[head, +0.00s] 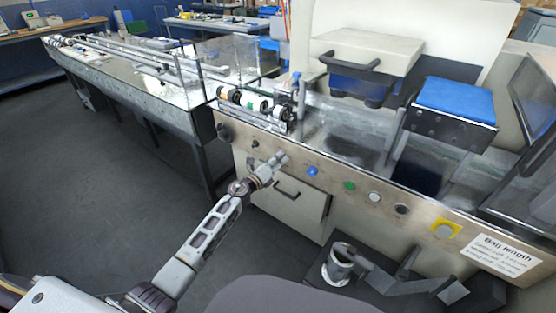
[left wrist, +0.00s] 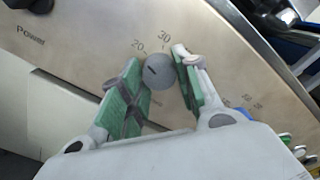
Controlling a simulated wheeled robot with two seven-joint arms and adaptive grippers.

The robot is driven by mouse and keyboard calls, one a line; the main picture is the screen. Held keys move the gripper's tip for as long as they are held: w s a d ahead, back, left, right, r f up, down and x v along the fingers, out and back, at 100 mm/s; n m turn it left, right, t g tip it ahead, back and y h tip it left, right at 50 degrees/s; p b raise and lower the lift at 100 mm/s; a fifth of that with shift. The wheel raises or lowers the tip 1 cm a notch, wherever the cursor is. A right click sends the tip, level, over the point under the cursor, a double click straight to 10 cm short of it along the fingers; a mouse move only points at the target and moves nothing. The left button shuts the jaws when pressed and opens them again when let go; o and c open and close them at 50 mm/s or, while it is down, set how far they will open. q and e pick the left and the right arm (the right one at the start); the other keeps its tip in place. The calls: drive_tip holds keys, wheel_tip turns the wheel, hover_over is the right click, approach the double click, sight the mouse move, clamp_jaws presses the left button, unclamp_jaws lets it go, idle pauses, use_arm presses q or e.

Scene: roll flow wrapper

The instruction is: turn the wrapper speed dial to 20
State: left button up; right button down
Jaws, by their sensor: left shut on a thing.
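The speed dial (left wrist: 158,72) is a round grey knob on the beige panel, with printed marks 20 and 30 above it in the left wrist view. A short dark line on its face slants to the upper left, roughly toward the 20 side; I cannot tell the exact reading. My left gripper (left wrist: 154,80) has its green-padded fingers on either side of the dial and is shut on it. In the head view, my left gripper (head: 280,158) reaches the panel's left part and mostly hides the dial. My right gripper is not in view.
A drawer-like front with a dark handle (head: 286,187) lies below. Open floor (head: 90,190) is at left.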

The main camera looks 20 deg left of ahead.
use_arm(q)
drive_tip(key=shift+a, duration=0.1)
drive_tip(key=o, duration=1)
drive_tip(key=shift+s, duration=0.1)
drive_tip(key=shift+v, duration=5.85)
